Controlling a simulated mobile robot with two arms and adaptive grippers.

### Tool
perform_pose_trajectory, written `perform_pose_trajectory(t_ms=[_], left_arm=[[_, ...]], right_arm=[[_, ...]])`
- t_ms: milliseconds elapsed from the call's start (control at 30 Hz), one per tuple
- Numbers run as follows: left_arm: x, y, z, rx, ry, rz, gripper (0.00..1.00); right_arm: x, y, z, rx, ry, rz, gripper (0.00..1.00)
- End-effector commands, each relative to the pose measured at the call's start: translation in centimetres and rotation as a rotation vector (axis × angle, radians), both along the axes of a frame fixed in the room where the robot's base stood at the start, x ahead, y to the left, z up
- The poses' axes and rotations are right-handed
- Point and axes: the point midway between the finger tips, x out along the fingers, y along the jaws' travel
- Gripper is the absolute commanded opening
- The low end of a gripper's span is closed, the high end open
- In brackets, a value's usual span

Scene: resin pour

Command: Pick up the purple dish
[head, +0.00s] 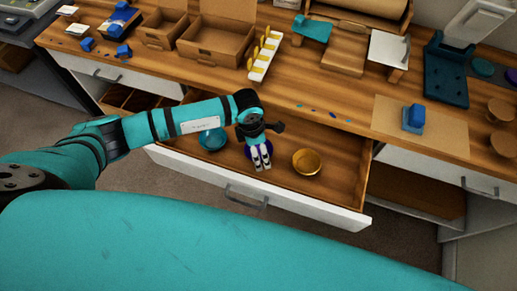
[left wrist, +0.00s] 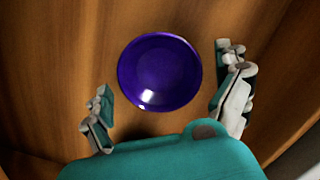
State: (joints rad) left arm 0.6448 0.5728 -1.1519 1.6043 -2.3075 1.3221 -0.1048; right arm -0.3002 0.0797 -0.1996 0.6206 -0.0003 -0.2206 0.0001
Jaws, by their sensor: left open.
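The purple dish (left wrist: 160,72) is a round, shallow, glossy bowl on the wooden floor of the open drawer. In the head view only a bit of its purple rim (head: 248,153) shows, as my left gripper (head: 262,164) covers most of it. My left gripper is over the dish, inside the drawer. In the left wrist view its two fingers (left wrist: 168,100) are spread wide, one to each side of the dish, and nothing is between them in their grip. The height of the fingertips above the dish is hard to tell. My right gripper does not show.
In the drawer (head: 330,216), a teal dish (head: 212,138) sits left of the gripper and a yellow dish (head: 307,162) sits right. The counter above holds cardboard boxes (head: 215,42), a white rack (head: 264,58) with yellow pieces, and a blue object (head: 414,116) on a brown sheet.

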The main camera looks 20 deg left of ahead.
Motion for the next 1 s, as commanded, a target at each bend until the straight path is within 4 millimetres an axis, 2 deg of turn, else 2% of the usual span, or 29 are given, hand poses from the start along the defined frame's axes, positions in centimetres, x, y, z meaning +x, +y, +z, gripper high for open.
perform_pose_trajectory(t_ms=[300,700,1000], left_arm=[[0.07,-0.02,-0.61,0.001,-0.001,0.000,0.99],[0.08,-0.02,-0.57,0.000,-0.001,0.001,0.46],[0.15,-0.06,0.00,-0.002,-0.003,0.000,0.45]], right_arm=[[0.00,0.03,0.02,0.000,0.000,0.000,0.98],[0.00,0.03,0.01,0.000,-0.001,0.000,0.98],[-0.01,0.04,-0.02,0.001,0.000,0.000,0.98]])
